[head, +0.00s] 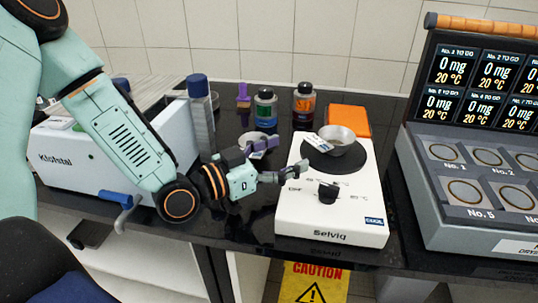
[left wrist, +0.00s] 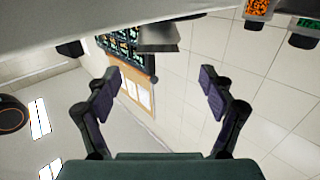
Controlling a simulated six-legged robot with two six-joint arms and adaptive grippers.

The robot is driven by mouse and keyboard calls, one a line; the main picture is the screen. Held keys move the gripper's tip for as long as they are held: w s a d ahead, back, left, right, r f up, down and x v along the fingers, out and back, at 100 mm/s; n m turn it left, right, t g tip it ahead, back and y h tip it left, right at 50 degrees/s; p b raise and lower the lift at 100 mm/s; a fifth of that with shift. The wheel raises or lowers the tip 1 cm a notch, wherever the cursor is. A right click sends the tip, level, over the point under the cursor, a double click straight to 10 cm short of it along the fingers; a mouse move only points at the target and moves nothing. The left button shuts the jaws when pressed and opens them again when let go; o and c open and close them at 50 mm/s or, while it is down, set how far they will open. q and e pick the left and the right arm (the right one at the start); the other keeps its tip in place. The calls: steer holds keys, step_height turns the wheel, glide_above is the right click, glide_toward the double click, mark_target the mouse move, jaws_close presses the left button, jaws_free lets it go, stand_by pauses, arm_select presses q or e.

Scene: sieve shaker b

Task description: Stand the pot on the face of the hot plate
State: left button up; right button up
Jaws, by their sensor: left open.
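The pot (head: 342,143) is a small grey metal vessel with flared sides and a pale label at its left. It stands upright on the dark round face (head: 322,160) of the white hot plate (head: 333,222). My left gripper (head: 288,156) is at the hot plate's left edge, left of the pot and apart from it. Its fingers are spread with nothing between them; the left wrist view also shows the open fingers (left wrist: 158,95). A grey shape at the top of that view may be the pot; I cannot tell. My right gripper is not in view.
A dark console with displays and round wells (head: 470,190) stands at right. A white box (head: 70,160) is at left. A blue-capped bottle (head: 200,110), two jars (head: 265,108) (head: 304,105) and an orange block (head: 348,119) stand behind. A small white dish (head: 258,140) is behind my gripper.

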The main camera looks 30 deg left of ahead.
arm_select(q)
steer(key=shift+p+v, duration=1)
steer(key=shift+v, duration=0.75)
